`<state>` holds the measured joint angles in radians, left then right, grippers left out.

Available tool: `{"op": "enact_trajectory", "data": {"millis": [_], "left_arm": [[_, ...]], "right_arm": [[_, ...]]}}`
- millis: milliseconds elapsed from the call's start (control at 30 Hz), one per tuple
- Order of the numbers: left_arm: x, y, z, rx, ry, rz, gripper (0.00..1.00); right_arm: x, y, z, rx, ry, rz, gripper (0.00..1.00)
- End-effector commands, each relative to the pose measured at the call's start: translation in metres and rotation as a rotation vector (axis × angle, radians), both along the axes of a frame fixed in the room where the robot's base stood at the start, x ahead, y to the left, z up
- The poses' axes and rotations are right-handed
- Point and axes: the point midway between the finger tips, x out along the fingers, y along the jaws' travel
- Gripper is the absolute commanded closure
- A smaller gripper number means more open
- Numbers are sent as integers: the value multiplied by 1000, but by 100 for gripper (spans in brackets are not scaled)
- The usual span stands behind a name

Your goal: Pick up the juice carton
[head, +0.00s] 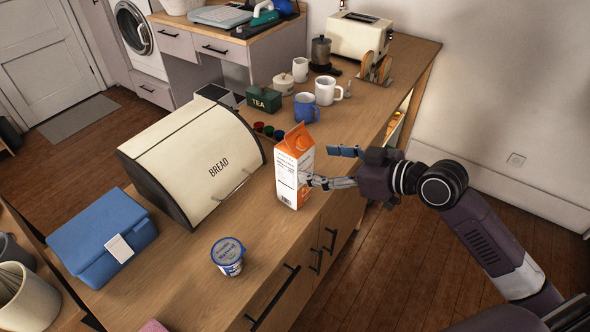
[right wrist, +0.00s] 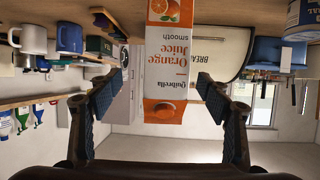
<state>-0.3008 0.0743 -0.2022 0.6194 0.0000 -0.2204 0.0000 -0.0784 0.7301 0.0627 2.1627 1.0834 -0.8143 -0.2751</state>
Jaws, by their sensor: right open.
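The juice carton (head: 291,172) is orange and white and stands upright on the wooden counter, right of the bread box. My right gripper (head: 327,167) is open at the carton's right side, with its fingers pointing towards it. In the right wrist view, which is upside down, the carton (right wrist: 166,62) shows between the two spread fingers of the gripper (right wrist: 160,82), with a gap on each side. I cannot tell how far the fingertips reach along it. My left gripper is not in view.
The cream bread box (head: 190,160) stands close left of the carton.

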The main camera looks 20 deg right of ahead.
Motion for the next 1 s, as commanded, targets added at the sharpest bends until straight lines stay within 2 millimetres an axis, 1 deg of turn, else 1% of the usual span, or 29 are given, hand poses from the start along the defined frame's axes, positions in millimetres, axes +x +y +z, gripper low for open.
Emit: {"op": "enact_trajectory", "data": {"millis": [33, 100, 267, 467, 600, 700, 900, 967, 1000], "left_arm": [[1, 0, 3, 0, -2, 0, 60], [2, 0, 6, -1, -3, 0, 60], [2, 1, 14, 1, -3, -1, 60], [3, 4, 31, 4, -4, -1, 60], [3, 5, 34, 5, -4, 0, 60], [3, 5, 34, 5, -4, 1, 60], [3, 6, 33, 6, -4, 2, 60], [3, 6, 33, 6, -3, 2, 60], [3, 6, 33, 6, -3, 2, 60]], "right_arm": [[5, 3, 2, 6, -3, 0, 29], [11, 7, -1, 7, -3, -1, 29], [21, 17, -6, 6, -1, 0, 29], [38, 37, -10, 7, 0, 1, 29], [50, 44, -19, 4, -1, 0, 29], [53, 46, -23, 1, 1, 1, 29], [54, 46, -24, 0, 0, 1, 29], [53, 46, -24, 1, 1, 1, 34], [53, 46, -24, 1, 1, 1, 39]]}}
